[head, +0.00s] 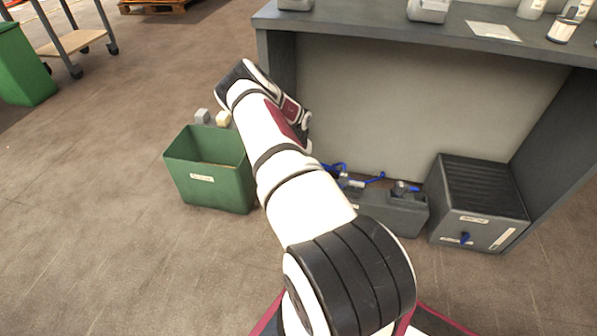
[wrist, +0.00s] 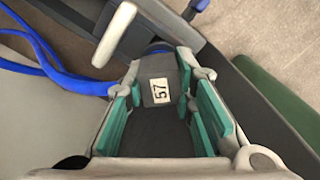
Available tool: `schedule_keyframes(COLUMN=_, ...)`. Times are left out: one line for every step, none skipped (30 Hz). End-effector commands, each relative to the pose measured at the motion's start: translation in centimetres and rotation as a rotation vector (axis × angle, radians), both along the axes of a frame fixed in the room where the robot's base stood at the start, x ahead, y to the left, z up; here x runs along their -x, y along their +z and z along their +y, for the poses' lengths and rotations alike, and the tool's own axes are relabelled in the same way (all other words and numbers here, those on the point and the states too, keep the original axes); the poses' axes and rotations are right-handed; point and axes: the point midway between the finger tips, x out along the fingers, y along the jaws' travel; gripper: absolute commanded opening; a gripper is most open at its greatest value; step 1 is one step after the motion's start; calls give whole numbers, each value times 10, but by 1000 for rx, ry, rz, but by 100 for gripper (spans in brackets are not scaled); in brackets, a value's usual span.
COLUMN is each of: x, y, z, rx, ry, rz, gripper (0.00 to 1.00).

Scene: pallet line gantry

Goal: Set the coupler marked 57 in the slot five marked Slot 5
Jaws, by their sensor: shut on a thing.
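The coupler marked 57 (wrist: 157,92) is a dark grey block with a white label, seen in the wrist view. My gripper (wrist: 168,100) is shut on it, with teal pads on both sides. In the head view my arm hides the gripper and the coupler. A grey fixture (head: 402,215) with blue hoses and fittings stands on the floor under the bench, just right of my arm. No Slot 5 marking can be read in either view.
A green bin (head: 207,187) stands left of my arm, with two small blocks behind it. A grey drawer cabinet (head: 470,232) with a blue handle stands right of the fixture. A grey bench (head: 400,40) stands over them. Blue hoses (wrist: 45,62) run beside my gripper.

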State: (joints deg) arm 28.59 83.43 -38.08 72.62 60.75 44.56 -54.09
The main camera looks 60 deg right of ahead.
Motion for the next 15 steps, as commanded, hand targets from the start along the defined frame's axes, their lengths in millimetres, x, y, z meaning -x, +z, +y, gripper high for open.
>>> schedule_keyframes(x=-1, y=2, z=-1, rx=1, ry=0, rz=-2, gripper=0)
schedule_keyframes(x=0, y=2, z=-1, rx=1, ry=0, rz=-1, gripper=0)
schedule_keyframes(x=0, y=2, z=0, rx=1, ry=0, rz=-1, gripper=0)
schedule_keyframes(x=0, y=2, z=0, rx=1, ry=0, rz=-1, gripper=0)
schedule_keyframes(x=0, y=1, z=0, rx=1, ry=0, rz=-1, gripper=0)
schedule_keyframes(x=0, y=0, z=-1, rx=1, ry=-1, rz=-1, gripper=0)
schedule_keyframes(x=0, y=-1, z=0, rx=1, ry=-1, rz=-1, gripper=0)
schedule_keyframes(x=0, y=-2, z=-1, rx=1, ry=-1, rz=-1, gripper=0)
schedule_keyframes(x=0, y=-3, z=0, rx=0, ry=-1, rz=0, gripper=26)
schedule_keyframes(x=0, y=-2, z=0, rx=0, ry=-1, rz=0, gripper=33)
schedule_keyframes(x=0, y=-2, z=0, rx=0, ry=-1, rz=0, gripper=40)
schedule_keyframes(x=0, y=-2, z=0, rx=0, ry=-1, rz=0, gripper=44)
schedule_keyframes(x=0, y=-2, z=0, rx=0, ry=-1, rz=0, gripper=44)
schedule_keyframes(x=0, y=-2, z=0, rx=0, ry=-1, rz=0, gripper=44)
schedule_keyframes(x=0, y=-1, z=0, rx=0, ry=-1, rz=0, gripper=44)
